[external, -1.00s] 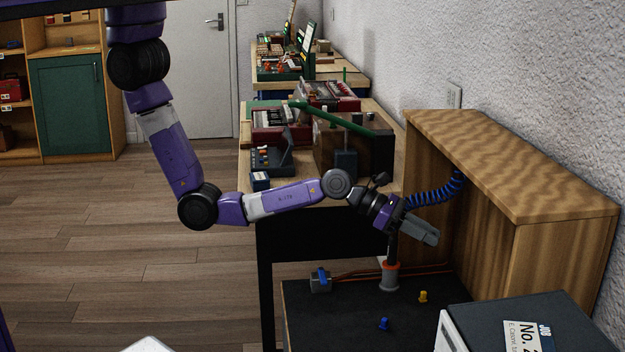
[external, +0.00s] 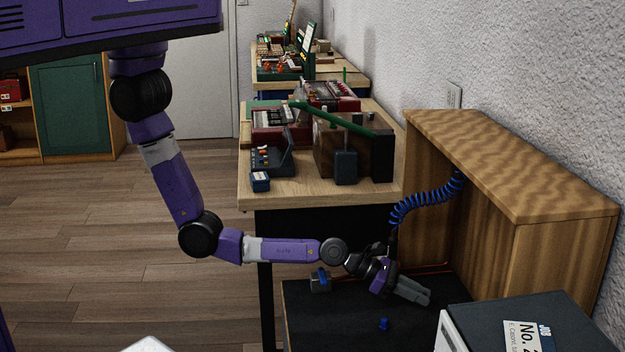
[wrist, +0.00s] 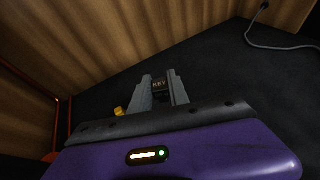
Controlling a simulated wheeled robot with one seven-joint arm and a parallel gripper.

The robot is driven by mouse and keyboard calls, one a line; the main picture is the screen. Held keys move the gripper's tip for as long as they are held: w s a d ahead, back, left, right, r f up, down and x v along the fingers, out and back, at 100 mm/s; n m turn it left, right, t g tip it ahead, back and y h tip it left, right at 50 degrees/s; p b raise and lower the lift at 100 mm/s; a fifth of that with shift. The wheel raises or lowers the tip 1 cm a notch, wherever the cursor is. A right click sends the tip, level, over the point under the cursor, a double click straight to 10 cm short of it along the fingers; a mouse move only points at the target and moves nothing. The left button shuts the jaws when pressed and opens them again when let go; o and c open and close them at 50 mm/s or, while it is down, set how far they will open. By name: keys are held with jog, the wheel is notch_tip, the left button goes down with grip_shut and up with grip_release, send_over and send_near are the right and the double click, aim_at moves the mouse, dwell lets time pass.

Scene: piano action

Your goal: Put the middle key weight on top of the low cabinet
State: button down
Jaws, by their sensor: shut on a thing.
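My gripper (external: 424,298) is low over the black bench surface (external: 345,325), in front of the wooden cabinet (external: 510,165). In the wrist view its two grey fingers (wrist: 160,84) are shut on a small dark block marked KEY (wrist: 159,85), which I take as a key weight. The external view does not show this block clearly. The cabinet's flat wooden top is bare and stands higher than my gripper. I cannot tell from the frames whether the held block touches the surface.
A blue peg (external: 384,324) stands in front of my gripper. A yellow peg (wrist: 119,112) shows beside the fingers in the wrist view. A grey and blue fitting (external: 320,281) lies left. A blue coiled cord (external: 425,200) hangs near my wrist. A dark-topped box (external: 515,318) stands front right.

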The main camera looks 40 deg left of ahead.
aim_at(416, 319)
jog(key=shift+f+b, duration=1.2)
jog(key=shift+f, duration=1.25)
jog(key=shift+f, duration=0.1)
jog(key=c, duration=1.3)
grip_release()
jog(key=shift+o, duration=0.2)
jog(key=shift+a+r, duration=0.15)
jog(key=shift+r, duration=0.1)
jog(key=p+v, duration=0.6)
jog(key=v, duration=0.5)
jog(key=shift+s+a, duration=0.2)
jog(key=shift+a, duration=0.05)
